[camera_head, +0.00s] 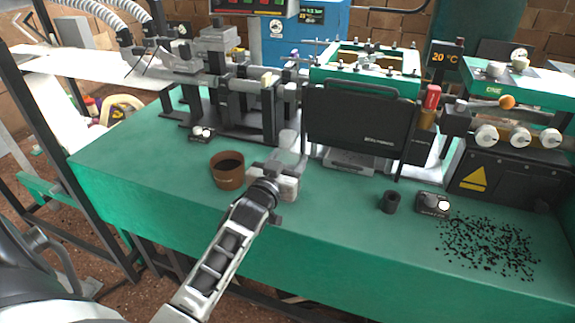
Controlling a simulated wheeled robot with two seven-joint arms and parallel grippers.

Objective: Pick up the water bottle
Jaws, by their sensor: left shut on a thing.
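A pale, see-through shape that looks like the water bottle (288,141) stands just beyond my left gripper (281,165), over the green table. The arm comes in from the lower left and reaches the middle of the table. The left gripper is shut on the water bottle; its body hides the lower part of the bottle. I cannot tell whether the bottle touches the table. My right gripper is not in view.
A brown round pot (227,172) stands close left of the left gripper. A small black cup (389,202) and a black switch box (432,204) are to the right, with scattered black granules (488,247) beyond. Machinery with a black panel (362,125) lines the back.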

